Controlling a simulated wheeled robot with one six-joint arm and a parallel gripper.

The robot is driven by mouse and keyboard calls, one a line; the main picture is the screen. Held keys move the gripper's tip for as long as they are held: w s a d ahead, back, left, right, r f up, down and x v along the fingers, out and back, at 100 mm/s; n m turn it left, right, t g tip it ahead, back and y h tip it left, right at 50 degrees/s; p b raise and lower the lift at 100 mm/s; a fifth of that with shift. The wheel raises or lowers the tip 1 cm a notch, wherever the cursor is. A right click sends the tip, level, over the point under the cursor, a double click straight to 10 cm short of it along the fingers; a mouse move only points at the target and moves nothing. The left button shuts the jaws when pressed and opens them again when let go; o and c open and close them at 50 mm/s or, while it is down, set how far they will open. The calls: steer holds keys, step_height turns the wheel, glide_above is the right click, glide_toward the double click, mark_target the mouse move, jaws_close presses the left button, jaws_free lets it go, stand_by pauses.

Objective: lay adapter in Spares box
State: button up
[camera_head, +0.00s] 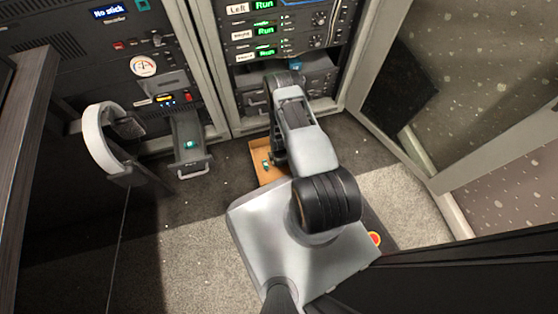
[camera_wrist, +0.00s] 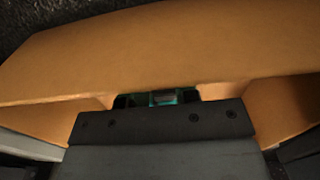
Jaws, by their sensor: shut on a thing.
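The orange-brown open box (camera_head: 257,152) stands on the floor at the foot of the racks, partly hidden by my arm; I see no label on it. In the wrist view its tan wall (camera_wrist: 150,55) spans most of the picture. My gripper (camera_wrist: 160,100) is at the box, low against its inner side, shut on the teal adapter (camera_wrist: 174,96). Only a small strip of the adapter shows past the dark gripper body. In the head view a small teal piece (camera_head: 266,164) shows in the box; I cannot tell if it is the held one.
An open drawer (camera_head: 190,160) at left holds a teal-lit piece (camera_head: 190,145). Rack units with green "Run" displays (camera_head: 264,29) stand behind the box. A white curved handle (camera_head: 98,135) sticks out at left. An open cabinet door (camera_head: 470,110) is at right. Carpet at front left is clear.

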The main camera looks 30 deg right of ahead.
steer(key=shift+f, duration=0.15)
steer(key=o, duration=0.9)
steer(key=shift+o, duration=0.2)
steer(key=w+a+r+m+t+p, duration=0.1)
steer(key=w+a+r+m+p, duration=0.2)
steer(key=r, duration=1.8)
steer(key=w+r+m+p, duration=0.2)
steer(key=r+m+p, duration=0.15)
steer(key=r, duration=1.65)
steer(key=s+a+r+m, duration=0.2)
steer(key=s+r+m, duration=0.2)
steer(key=s+r, duration=0.3)
steer(key=s+a+r+m+t, duration=0.1)
steer(key=s+a+r+m, duration=0.2)
steer(key=s+r+m, duration=0.2)
step_height(320, 180, up, 8)
steer(key=s, duration=0.3)
steer(key=shift+t+b, duration=0.3)
